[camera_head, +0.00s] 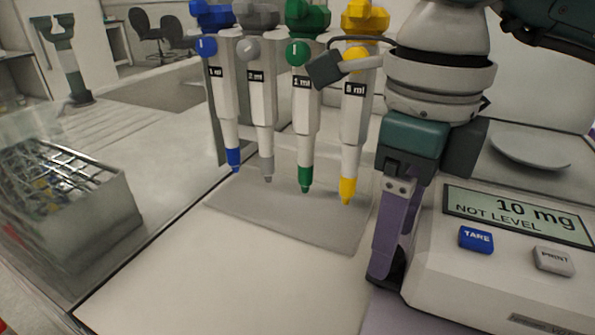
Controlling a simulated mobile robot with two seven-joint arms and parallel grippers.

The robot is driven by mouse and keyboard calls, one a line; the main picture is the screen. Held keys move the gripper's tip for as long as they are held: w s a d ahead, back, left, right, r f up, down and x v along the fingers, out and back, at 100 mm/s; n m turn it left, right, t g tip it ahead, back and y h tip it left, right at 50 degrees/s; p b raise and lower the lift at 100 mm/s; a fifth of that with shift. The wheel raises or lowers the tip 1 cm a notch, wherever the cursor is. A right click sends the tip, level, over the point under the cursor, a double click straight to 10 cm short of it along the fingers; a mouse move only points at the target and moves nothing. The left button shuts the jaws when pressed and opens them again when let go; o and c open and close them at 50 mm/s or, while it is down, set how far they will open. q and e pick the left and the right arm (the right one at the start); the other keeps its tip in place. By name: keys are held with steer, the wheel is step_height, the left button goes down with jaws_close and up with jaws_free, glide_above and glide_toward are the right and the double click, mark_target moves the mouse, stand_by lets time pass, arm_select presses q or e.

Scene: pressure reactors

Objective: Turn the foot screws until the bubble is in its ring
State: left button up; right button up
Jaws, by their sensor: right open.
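The balance (490,290) stands at the right, and its display (517,216) reads "10 mg" and "NOT LEVEL". No bubble, ring or clearly recognisable foot screw shows. My right gripper (386,276) points down at the balance's left side, its purple finger close beside the housing. It is open. A small dark part is at its tip, and I cannot tell whether it is a finger pad or a foot screw. The second finger is largely hidden. My left gripper is not in view.
Several pipettes (305,110) with blue, grey, green and yellow ends hang just left of my right arm. The balance has a round pan (530,150). The white bench top (220,270) in front is clear.

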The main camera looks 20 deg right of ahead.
steer(key=shift+f, duration=0.7)
jaws_close()
